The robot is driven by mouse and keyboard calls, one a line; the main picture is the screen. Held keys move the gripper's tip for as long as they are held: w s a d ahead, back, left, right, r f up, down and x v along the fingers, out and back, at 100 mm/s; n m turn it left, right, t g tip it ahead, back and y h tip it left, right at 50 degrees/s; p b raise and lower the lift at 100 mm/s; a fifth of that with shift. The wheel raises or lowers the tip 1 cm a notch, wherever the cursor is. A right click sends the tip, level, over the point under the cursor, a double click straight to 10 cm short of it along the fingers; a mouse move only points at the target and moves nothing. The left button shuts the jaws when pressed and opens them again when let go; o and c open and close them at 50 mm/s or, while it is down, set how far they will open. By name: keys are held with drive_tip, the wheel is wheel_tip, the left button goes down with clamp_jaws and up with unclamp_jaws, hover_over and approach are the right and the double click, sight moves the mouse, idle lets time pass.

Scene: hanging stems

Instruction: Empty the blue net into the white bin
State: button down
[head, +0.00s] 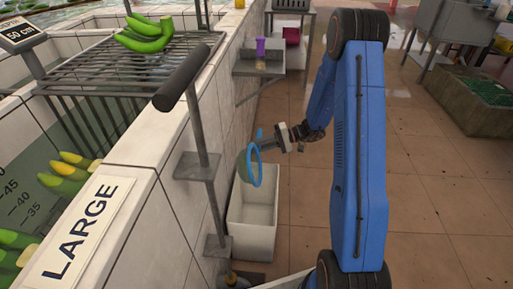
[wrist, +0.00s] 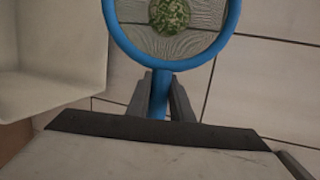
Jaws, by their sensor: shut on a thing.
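The blue net (head: 256,168) is a round blue hoop on a short handle, with pale mesh. In the head view it is held up at the white bin's near-wall side, over the bin's opening. My gripper (head: 283,139) is shut on its handle. In the wrist view the handle (wrist: 160,95) stands between my two fingers (wrist: 163,103), and a clump of green bits (wrist: 170,14) lies in the mesh. The white bin (head: 252,236) stands on the floor against the tiled wall; its inside bottom is mostly hidden in the head view. A pale bin wall (wrist: 50,60) shows at left in the wrist view.
A tiled tank wall (head: 190,150) with a metal post (head: 203,150) runs along the left. Green bananas (head: 146,36) lie on a rack above the tank. A small shelf with a purple cup (head: 261,48) is beyond.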

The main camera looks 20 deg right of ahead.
drive_tip(key=n+y, duration=0.1)
drive_tip(key=y, duration=0.4)
drive_tip(key=shift+t+y, duration=0.3)
drive_tip(key=shift+t, duration=0.1)
drive_tip(key=shift+r+n+y, duration=0.2)
drive_tip(key=shift+n+y, duration=0.3)
drive_tip(key=shift+y, duration=0.6)
idle(0.3)
